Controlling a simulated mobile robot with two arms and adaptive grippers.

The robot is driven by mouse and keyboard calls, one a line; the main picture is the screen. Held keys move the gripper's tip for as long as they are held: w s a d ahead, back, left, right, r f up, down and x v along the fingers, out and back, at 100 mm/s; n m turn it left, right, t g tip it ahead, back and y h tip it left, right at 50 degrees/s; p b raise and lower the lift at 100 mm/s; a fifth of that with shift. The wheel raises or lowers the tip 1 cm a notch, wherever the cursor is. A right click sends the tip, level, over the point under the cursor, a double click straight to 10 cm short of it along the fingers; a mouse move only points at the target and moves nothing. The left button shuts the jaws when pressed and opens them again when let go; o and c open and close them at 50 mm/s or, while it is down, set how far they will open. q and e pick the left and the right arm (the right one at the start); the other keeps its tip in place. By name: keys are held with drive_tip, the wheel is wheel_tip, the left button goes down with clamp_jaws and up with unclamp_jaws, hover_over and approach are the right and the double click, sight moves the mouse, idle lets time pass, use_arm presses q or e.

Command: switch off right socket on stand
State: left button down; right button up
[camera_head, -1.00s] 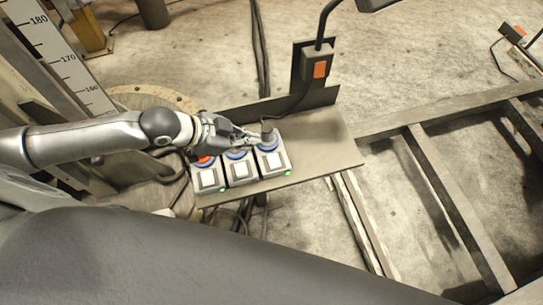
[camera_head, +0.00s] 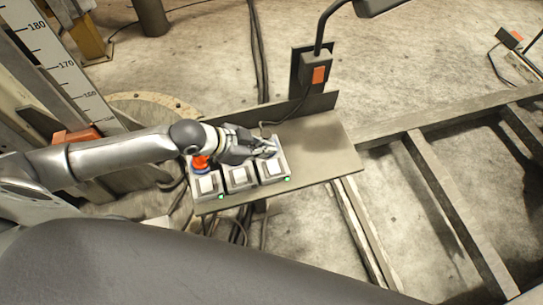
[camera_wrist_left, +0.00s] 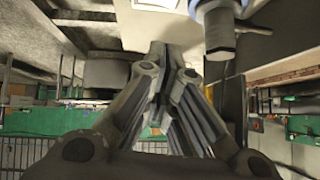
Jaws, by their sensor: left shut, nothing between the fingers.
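Three grey sockets with white square switches stand in a row on the stand (camera_head: 325,150). The right socket (camera_head: 272,171) has a green light at its lower right corner. The middle socket (camera_head: 240,179) is beside it, and the left socket (camera_head: 207,187) has an orange-red round part at its top. My left gripper (camera_head: 272,150) is shut and empty over the top of the right socket, hiding its upper part; contact cannot be told. In the left wrist view its closed fingers (camera_wrist_left: 160,62) are beside a grey plug with a blue ring (camera_wrist_left: 220,32). My right gripper is not in view.
A dark box with an orange switch (camera_head: 318,75) stands on an upright plate behind the stand, with a cable running down. A metal frame (camera_head: 440,180) lies to the right. The right part of the stand top is bare.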

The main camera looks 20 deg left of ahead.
sight(271, 164)
use_arm(q)
drive_tip(key=x, duration=0.3)
drive_tip(key=shift+w+d+f, duration=0.1)
drive_tip(key=shift+d+f, duration=0.05)
wheel_tip(271, 164, down, 3)
drive_tip(key=shift+w+r, duration=0.15)
drive_tip(key=shift+r, duration=0.05)
drive_tip(key=shift+f, duration=0.75)
drive_tip(key=shift+w, duration=0.1)
drive_tip(key=shift+w+a+f, duration=0.1)
drive_tip(key=shift+a+f, duration=0.15)
drive_tip(key=shift+f, duration=0.05)
